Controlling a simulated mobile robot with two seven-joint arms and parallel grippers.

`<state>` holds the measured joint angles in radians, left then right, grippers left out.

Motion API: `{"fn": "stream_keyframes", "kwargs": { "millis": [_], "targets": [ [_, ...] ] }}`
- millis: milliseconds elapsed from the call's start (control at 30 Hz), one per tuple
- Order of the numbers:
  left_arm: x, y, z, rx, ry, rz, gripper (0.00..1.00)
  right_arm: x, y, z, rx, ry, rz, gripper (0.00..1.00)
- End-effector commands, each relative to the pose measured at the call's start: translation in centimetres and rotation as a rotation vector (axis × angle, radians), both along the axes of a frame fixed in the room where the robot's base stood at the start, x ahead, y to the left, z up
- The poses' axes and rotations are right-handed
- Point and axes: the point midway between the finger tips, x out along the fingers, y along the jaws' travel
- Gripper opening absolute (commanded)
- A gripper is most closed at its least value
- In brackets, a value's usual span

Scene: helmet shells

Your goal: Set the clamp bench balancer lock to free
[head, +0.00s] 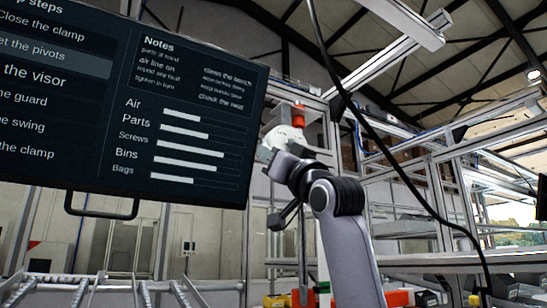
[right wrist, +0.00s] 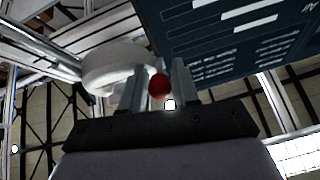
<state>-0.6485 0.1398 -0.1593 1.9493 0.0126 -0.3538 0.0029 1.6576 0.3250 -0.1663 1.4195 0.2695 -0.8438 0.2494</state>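The balancer (head: 288,135) hangs high in the middle of the head view, pale and rounded, with a red-orange part on top, just right of the dark screen. In the right wrist view a pale round housing (right wrist: 113,66), which looks like the balancer, sits close above and left of the fingers. The lock's setting cannot be read. My left gripper is out of view.
A large dark screen (head: 130,100) with steps and notes fills the upper left, close to my right gripper. A black cable (head: 385,135) hangs across the right side. Metal frames (head: 430,160) stand behind, with racks and red, green and orange bins low down.

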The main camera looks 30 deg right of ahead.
Motion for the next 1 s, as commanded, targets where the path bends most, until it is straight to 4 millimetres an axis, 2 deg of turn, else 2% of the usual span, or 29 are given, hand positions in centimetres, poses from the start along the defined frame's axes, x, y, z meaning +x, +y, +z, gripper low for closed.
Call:
{"fn": "stream_keyframes", "kwargs": {
  "millis": [600, 1000],
  "targets": [
    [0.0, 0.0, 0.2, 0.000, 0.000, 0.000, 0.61, -0.2, -0.1, 0.3, 0.002, 0.015, -0.003, 0.48],
    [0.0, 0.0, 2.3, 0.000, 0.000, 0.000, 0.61, -1.2, 0.0, 1.9, 0.014, 0.245, -0.002, 0.48]
  ]
}}
